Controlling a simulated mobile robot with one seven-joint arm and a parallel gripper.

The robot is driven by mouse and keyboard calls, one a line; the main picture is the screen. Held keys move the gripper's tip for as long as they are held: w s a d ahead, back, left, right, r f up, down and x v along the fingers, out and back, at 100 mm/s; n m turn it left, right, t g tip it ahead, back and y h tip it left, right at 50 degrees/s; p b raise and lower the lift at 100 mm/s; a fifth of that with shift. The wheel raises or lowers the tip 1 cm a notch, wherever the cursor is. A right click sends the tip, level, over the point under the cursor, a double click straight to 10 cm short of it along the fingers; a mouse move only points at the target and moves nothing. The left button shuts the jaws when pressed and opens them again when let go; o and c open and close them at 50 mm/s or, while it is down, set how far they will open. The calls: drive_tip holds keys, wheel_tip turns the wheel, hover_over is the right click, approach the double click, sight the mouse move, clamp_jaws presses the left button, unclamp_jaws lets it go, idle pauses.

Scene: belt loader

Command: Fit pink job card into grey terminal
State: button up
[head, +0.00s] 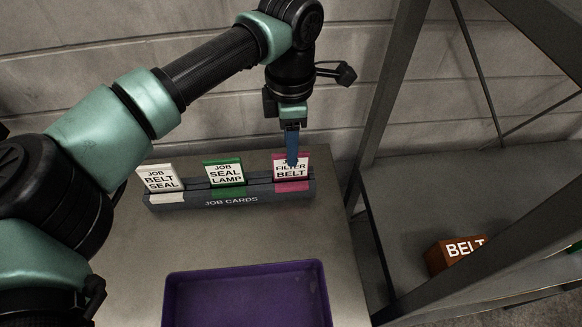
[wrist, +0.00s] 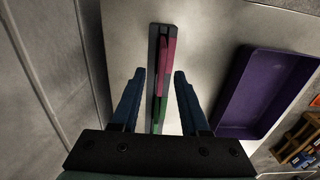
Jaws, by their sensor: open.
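The pink job card (head: 291,186), marked JOB FILTER BELT, stands in the right slot of the dark grey holder labelled JOB CARDS (head: 232,201). My gripper (head: 292,162) points down at this card, its fingers overlapping the card's upper part in the head view. In the wrist view my gripper (wrist: 160,74) is open, with one blue finger on each side of the card row. The pink card (wrist: 171,55) shows there as a thin edge near and beyond the fingertips. I cannot tell whether a finger touches it. I see no grey terminal in either view.
A white-edged card (head: 160,179) and a green card (head: 225,173) stand left in the same holder. A purple tray (head: 247,276) lies nearer on the table. A metal frame (head: 388,100) rises at the right, with a brown box marked BELT (head: 437,260) behind it.

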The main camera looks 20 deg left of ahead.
sight(291, 173)
drive_tip(key=shift+s+f+p, duration=0.15)
drive_tip(key=shift+f+p, duration=0.45)
drive_tip(key=shift+f, duration=2.4)
clamp_jaws()
